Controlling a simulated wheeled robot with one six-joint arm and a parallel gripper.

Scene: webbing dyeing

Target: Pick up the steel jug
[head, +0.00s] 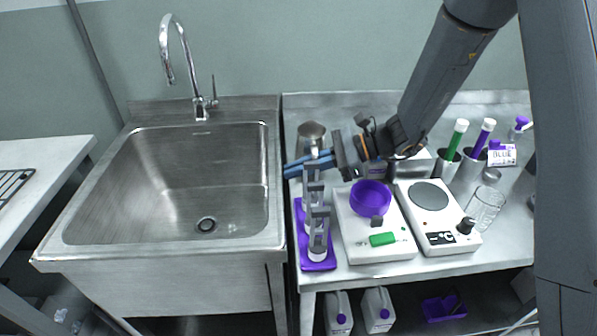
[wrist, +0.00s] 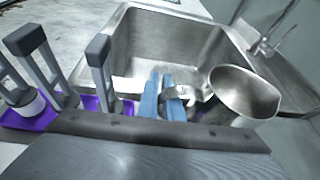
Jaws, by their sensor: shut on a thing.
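The steel jug (head: 311,130) is on the worktop near the sink's right edge, partly hidden behind my gripper in the head view. In the wrist view, the jug (wrist: 245,92) has its wide mouth showing and its handle side toward the blue fingers. My gripper (head: 308,164) points left, its blue fingers close together. They also show in the wrist view (wrist: 163,98), shut on the jug's handle. Whether the jug's base touches the worktop is hidden.
A purple tray (head: 318,265) with upright grey-handled tools stands close in front of my gripper. A scale (head: 372,247) with a purple bowl (head: 370,198) and a hotplate (head: 438,220) sit to the right. The empty sink (head: 165,190) lies left.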

